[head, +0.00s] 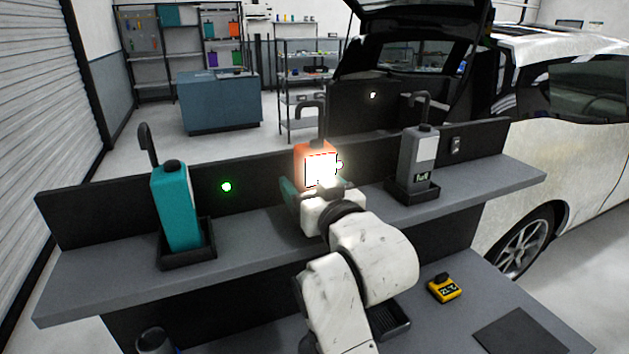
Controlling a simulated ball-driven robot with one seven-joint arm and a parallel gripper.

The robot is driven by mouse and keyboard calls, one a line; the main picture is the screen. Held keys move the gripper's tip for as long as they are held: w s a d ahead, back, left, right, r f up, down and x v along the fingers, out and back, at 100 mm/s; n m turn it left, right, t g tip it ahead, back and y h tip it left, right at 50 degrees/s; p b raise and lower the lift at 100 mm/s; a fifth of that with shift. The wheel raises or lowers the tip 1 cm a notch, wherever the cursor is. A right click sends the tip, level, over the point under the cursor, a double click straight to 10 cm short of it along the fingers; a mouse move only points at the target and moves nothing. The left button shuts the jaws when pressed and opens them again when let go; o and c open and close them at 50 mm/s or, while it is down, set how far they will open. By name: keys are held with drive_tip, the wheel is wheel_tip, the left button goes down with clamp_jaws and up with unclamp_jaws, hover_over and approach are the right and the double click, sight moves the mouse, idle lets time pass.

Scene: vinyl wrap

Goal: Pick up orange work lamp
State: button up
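The orange work lamp (301,151) stands on the grey shelf in the middle of the head view. It has a bright lit front panel, a dark cap and a dark hook on top. My gripper (316,186) is right in front of it, reaching in from below. One teal finger shows at the lamp's lower left. The other finger is hidden by my own wrist and the glare. I cannot tell whether the fingers touch the lamp. The lamp's lower part is hidden behind my gripper.
A teal lamp (178,208) stands in a black tray at left, and a grey lamp (418,155) in another at right. A low dark back panel (255,178) runs behind the shelf (110,265). A yellow device (444,289) lies on the lower surface.

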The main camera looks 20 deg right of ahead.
sight(319, 145)
drive_tip(key=c, duration=0.9)
drive_tip(key=shift+c, duration=0.2)
drive_tip(key=shift+r, duration=0.1)
drive_tip(key=shift+r, duration=0.55)
wheel_tip(319, 145, up, 2)
drive_tip(key=shift+r+b, duration=0.1)
drive_tip(key=shift+b, duration=0.45)
drive_tip(key=s+r, duration=0.4)
drive_tip(key=r, duration=0.1)
drive_tip(key=shift+s+r, duration=0.1)
drive_tip(key=shift+s, duration=0.2)
drive_tip(key=s+r+b, duration=0.4)
drive_tip(key=s+b, duration=0.4)
drive_tip(key=s, duration=0.1)
drive_tip(key=shift+s, duration=0.2)
